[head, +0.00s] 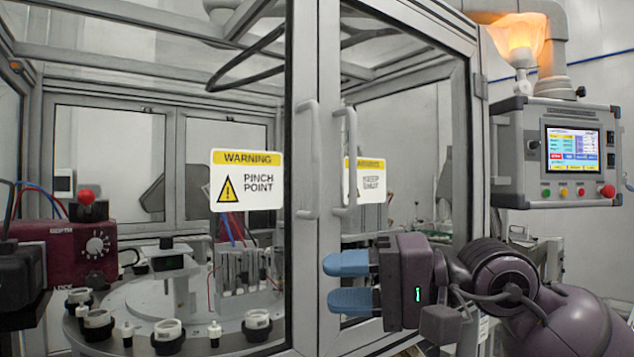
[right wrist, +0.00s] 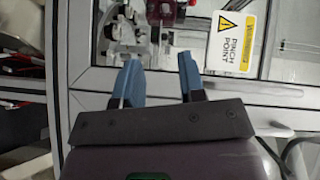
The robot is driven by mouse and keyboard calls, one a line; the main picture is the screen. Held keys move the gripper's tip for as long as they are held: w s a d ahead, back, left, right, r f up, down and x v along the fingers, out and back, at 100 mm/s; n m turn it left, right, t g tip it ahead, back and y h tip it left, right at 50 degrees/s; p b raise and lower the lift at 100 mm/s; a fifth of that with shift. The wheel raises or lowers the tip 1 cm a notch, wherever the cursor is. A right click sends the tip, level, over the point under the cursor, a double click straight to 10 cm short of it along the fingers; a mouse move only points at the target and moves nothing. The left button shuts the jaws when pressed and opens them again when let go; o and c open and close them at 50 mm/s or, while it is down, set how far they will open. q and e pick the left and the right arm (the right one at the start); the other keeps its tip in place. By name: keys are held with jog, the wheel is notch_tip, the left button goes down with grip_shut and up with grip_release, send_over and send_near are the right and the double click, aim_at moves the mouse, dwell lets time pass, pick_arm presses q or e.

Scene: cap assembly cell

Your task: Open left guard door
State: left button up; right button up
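The left guard door (head: 303,240) is a grey-framed clear panel with a yellow and white pinch point label (head: 246,180). The label also shows in the right wrist view (right wrist: 236,42). Its upright handle (head: 307,160) stands beside the right door's handle (head: 345,160). The left door looks closed. My right gripper (head: 335,283) has blue fingers spread apart with nothing between them. It is below and a little right of the left door's handle, apart from it. My left gripper does not show.
Behind the glass is a round table (head: 140,300) with several small fixtures. A maroon box (head: 75,245) with a dial is at the left. A control panel (head: 555,150) with a lit screen is at the right, under a glowing orange lamp (head: 520,40).

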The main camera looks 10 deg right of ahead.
notch_tip(320, 180, up, 7)
jog(key=d+n+t+h, duration=0.1)
jog(key=n+t+h, duration=0.2)
jog(key=n, duration=0.2)
jog(key=n+t+h, duration=0.3)
jog(key=n+t, duration=0.1)
jog(key=t, duration=0.1)
send_near(319, 149)
jog(key=p+x, duration=0.1)
jog(key=x, duration=0.9)
jog(key=shift+w+a, duration=0.1)
jog(key=shift+w, duration=0.15)
jog(key=shift+c, duration=0.2)
grip_shut()
